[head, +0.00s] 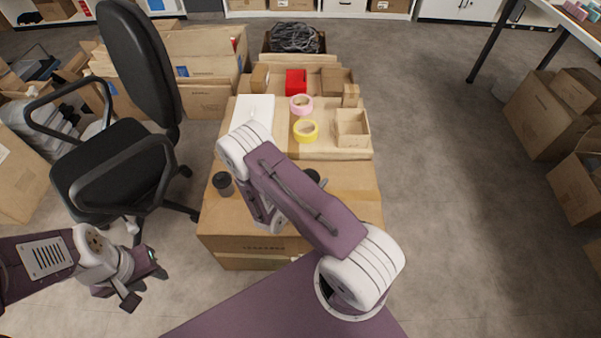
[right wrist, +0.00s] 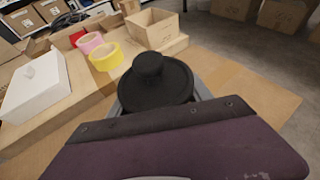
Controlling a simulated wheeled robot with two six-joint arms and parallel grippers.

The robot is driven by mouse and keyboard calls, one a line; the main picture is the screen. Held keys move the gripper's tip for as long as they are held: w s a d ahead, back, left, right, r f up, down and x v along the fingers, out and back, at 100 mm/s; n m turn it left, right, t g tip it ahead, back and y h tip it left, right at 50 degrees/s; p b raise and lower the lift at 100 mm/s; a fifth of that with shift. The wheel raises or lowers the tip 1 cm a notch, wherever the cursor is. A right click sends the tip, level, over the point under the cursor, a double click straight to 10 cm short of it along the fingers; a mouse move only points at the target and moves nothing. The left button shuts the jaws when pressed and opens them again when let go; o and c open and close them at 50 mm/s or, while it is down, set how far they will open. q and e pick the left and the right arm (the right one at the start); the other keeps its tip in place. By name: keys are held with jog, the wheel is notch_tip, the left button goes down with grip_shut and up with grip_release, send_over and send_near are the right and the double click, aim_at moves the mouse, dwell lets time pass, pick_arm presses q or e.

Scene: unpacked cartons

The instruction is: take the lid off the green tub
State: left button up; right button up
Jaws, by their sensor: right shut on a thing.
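A black round lid with a knob (right wrist: 158,78) is between the fingers of my right gripper (right wrist: 160,98) in the right wrist view. The gripper is shut on it. I see no green; the tub's body is hidden, so I cannot tell whether the lid still sits on it. In the head view my right arm covers the right gripper, and a dark edge (head: 314,175) shows beside the arm above the carton. My left gripper (head: 147,287) is open and empty, low over the floor at the left.
A dark cylindrical container (head: 222,183) stands at the left of the near carton (head: 352,200). Behind are yellow tape (head: 306,131), pink tape (head: 301,104), a white box (head: 254,110), a red box (head: 296,81) and an open small box (head: 352,128). An office chair (head: 115,165) stands left.

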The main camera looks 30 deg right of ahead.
jog(key=s+r, duration=0.1)
jog(key=s+d, duration=0.1)
jog(key=s+r, duration=0.1)
jog(key=s, duration=0.1)
jog(key=shift+s+d+r+p, duration=0.1)
jog(key=shift+d+r+p, duration=0.1)
jog(key=shift+r+p, duration=0.2)
jog(key=shift+f, duration=0.1)
jog(key=o, duration=0.5)
grip_shut()
